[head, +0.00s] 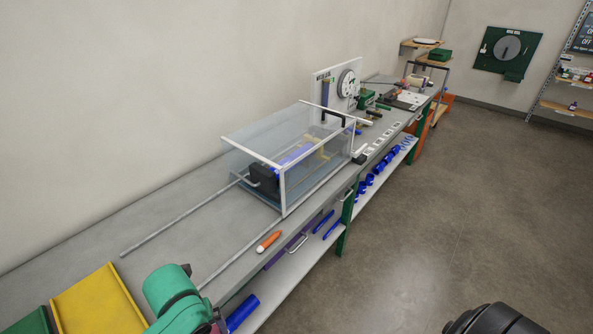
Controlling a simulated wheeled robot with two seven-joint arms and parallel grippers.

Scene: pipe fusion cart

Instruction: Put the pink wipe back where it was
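I cannot make out the pink wipe anywhere in the head view. Neither of my grippers shows in it, so I cannot see whether one holds the wipe. A dark rounded part at the lower right edge looks like my own arm, with no fingers showing. The long grey workbench (95,238) runs from the lower left to the far back along the wall.
A clear-walled box (240,157) with a white frame stands on the bench, with a blue pipe inside. An orange marker-like object (269,241) lies near the front edge. The floor at right is clear.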

